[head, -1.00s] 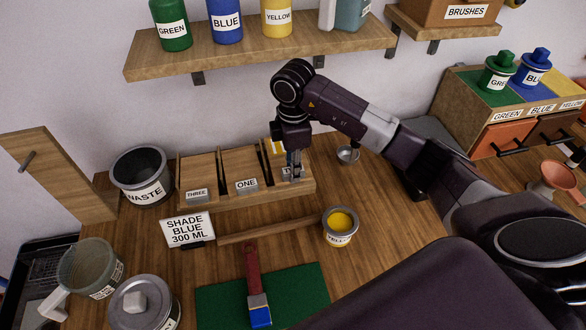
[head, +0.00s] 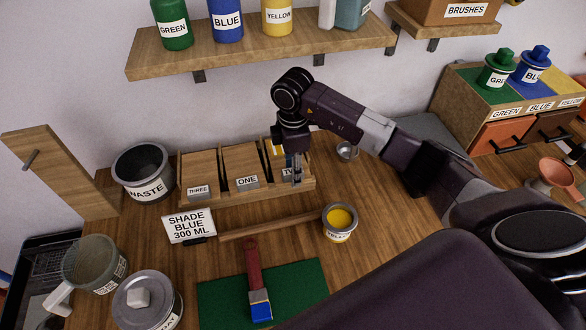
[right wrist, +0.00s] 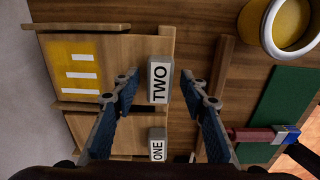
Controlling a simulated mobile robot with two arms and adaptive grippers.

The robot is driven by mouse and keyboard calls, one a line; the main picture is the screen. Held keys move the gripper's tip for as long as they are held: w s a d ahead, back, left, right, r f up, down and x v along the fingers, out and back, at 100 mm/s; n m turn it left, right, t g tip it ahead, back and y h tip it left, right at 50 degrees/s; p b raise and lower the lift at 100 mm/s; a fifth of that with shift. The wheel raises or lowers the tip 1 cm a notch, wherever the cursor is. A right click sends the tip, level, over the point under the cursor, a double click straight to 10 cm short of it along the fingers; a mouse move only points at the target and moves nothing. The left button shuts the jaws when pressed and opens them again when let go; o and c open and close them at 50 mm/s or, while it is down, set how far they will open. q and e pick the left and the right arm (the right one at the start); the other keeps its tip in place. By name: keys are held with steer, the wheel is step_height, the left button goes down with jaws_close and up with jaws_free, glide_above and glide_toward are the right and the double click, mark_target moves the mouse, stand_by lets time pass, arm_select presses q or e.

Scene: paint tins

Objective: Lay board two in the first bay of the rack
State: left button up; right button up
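The wooden rack (head: 225,197) has three bays side by side, each with a board in it. Board three (head: 199,167) lies at the left and board one (head: 240,158) in the middle. Board two (right wrist: 75,70) lies at the right end, with a yellow patch and white bars; its grey label block (right wrist: 160,84) reads TWO. My right gripper (right wrist: 158,84) is open, its fingers on either side of that block with gaps showing. In the head view the right gripper (head: 297,176) partly hides board two. My left gripper is not in view.
A yellow paint tin (head: 340,222) stands right of the rack's front, beside a wooden stick (head: 268,227). The shade sign (head: 188,225) stands before the rack's left end, and the waste bin (head: 143,172) left of it. A brush (head: 254,275) lies on the green mat (head: 300,282).

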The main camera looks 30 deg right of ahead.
steer(key=shift+r, duration=0.2)
steer(key=shift+w+r, duration=0.1)
steer(key=shift+r, duration=0.25)
step_height(320, 180, up, 11)
steer(key=b, duration=0.2)
